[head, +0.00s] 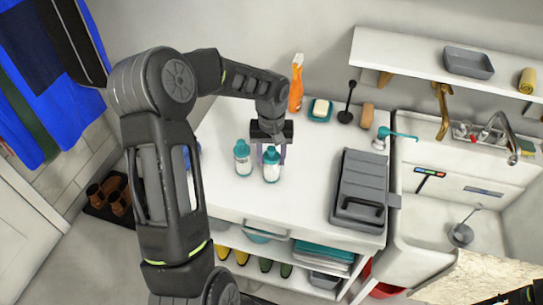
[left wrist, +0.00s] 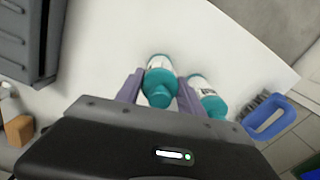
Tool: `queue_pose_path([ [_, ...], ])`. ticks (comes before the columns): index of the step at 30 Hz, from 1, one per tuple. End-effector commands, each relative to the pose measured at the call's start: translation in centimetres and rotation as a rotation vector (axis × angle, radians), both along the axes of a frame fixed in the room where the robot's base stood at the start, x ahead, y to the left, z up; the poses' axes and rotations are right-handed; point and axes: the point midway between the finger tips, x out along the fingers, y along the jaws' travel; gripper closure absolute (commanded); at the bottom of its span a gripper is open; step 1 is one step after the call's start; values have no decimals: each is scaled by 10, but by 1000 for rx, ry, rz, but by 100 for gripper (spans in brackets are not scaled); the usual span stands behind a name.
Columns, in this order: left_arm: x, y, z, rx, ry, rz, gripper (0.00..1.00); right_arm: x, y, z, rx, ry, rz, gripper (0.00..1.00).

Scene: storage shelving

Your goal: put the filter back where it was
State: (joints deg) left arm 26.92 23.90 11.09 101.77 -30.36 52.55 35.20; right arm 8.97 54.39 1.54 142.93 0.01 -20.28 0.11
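Two white bottles with teal caps stand close together on the white counter (head: 222,197). I cannot tell whether either is the filter. My left gripper (head: 271,152) reaches down over the right-hand bottle (head: 271,168). In the left wrist view its purple fingers (left wrist: 158,88) lie on either side of this bottle (left wrist: 160,75), with narrow gaps, so the gripper looks open. The other bottle (head: 242,158) stands just left of it in the head view. It shows just outside the right finger in the left wrist view (left wrist: 207,97). My right gripper is not clearly seen.
A grey case (head: 359,190) lies on the counter's right, beside the sink (head: 420,215). An orange spray bottle (head: 297,84), a soap dish (head: 320,110) and a brown block (head: 367,115) line the back. A blue-handled brush (left wrist: 268,115) lies near the bottles. The counter's front is clear.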

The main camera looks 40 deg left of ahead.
Motion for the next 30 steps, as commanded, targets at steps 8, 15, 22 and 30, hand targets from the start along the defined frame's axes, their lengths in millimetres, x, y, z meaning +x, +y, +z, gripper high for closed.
queue_pose_path([
  [8, 0, 0, 0, 0, 0, 0, 34, 0, 0, 0, 0, 0, 0, 64],
  [15, 0, 0, 1, 0, 0, 0, 34, 0, 0, 1, 0, 0, 0, 64],
  [22, 1, 0, 16, 1, -4, 2, 34, 0, 0, 1, 0, 0, 0, 64],
  [30, 1, 0, 68, 1, -5, 0, 34, 1, 0, -4, 2, -2, 1, 64],
])
